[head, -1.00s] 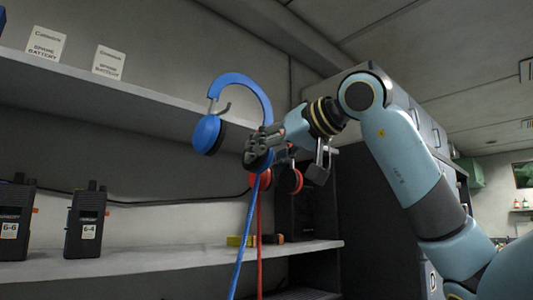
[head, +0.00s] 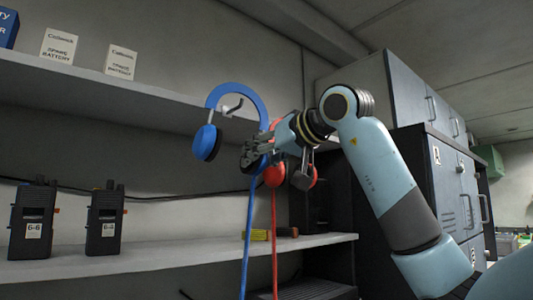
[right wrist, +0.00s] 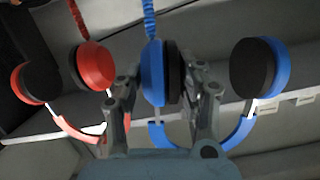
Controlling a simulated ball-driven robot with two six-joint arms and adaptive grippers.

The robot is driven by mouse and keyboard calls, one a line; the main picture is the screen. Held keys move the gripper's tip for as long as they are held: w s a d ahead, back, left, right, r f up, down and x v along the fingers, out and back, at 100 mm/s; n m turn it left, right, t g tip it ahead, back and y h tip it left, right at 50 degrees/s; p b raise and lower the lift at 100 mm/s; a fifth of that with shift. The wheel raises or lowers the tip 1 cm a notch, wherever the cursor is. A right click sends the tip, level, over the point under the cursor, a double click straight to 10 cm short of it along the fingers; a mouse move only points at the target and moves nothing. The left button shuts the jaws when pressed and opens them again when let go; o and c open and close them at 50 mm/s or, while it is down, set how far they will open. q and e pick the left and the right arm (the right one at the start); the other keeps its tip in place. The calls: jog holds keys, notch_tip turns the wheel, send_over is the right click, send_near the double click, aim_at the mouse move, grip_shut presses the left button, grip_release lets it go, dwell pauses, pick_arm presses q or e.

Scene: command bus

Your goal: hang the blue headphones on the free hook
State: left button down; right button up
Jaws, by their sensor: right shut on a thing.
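The blue headphones (head: 212,92) hang upright in the head view, band arched on top, left ear cup (head: 206,143) free. My right gripper (head: 254,154) is shut on their right ear cup, which shows between the fingers in the right wrist view (right wrist: 152,72). A metal hook (head: 233,106) shows inside the band's arc, a little below its top. I cannot tell whether the band touches it. A blue cord (head: 248,235) hangs down. Red headphones (head: 274,174) are just behind my right gripper, partly hidden by it. My left gripper is not in view.
An upper shelf (head: 130,92) with battery cards (head: 60,47) runs behind the headphones. A red cord (head: 274,250) hangs beside the blue one. Dark cabinets (head: 440,170) stand at right.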

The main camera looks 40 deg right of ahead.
jog(key=shift+r+x, duration=0.2)
jog(key=shift+x, duration=0.65)
jog(key=shift+r+x, duration=0.15)
jog(key=shift+x, duration=0.65)
jog(key=shift+w+f, duration=0.85)
jog(key=shift+f, duration=0.25)
jog(key=o, duration=0.8)
jog(key=shift+o, duration=0.2)
